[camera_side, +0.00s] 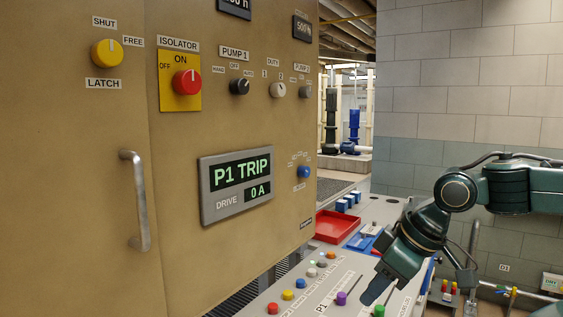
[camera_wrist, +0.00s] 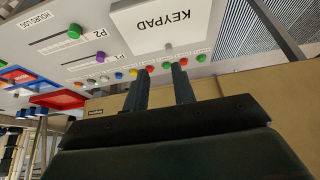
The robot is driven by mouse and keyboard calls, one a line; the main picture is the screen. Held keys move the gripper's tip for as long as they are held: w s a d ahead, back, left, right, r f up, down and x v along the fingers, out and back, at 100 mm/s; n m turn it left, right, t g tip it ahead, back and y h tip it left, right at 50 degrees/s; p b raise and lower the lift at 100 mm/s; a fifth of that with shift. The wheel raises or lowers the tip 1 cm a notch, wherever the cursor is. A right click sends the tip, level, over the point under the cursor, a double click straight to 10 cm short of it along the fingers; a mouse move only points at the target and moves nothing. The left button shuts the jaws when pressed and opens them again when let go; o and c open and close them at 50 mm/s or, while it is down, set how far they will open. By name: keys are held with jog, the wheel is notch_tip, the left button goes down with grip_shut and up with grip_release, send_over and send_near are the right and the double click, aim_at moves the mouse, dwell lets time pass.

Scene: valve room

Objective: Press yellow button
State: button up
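In the side view a small yellow button (camera_side: 287,295) sits on the sloped grey console (camera_side: 255,307), between a red button (camera_side: 272,308) and a blue button (camera_side: 300,283). In the wrist view a small yellow button (camera_wrist: 133,72) shows just left of my left fingertip, in a row with red, green and white ones. My gripper (camera_side: 371,295) is over the console's right part, pointing down, to the right of the yellow button and apart from it. In the wrist view its two dark fingers (camera_wrist: 159,69) are parted, with nothing held between them.
A purple slider knob (camera_side: 341,298) and a green one (camera_side: 379,311) stand close by my gripper. A red tray (camera_side: 338,226) lies farther back. The tan cabinet (camera_side: 230,130) rises behind the console, with a metal handle (camera_side: 139,202) and a larger yellow knob (camera_side: 107,53).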

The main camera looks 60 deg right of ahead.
grip_shut()
dwell(1.2)
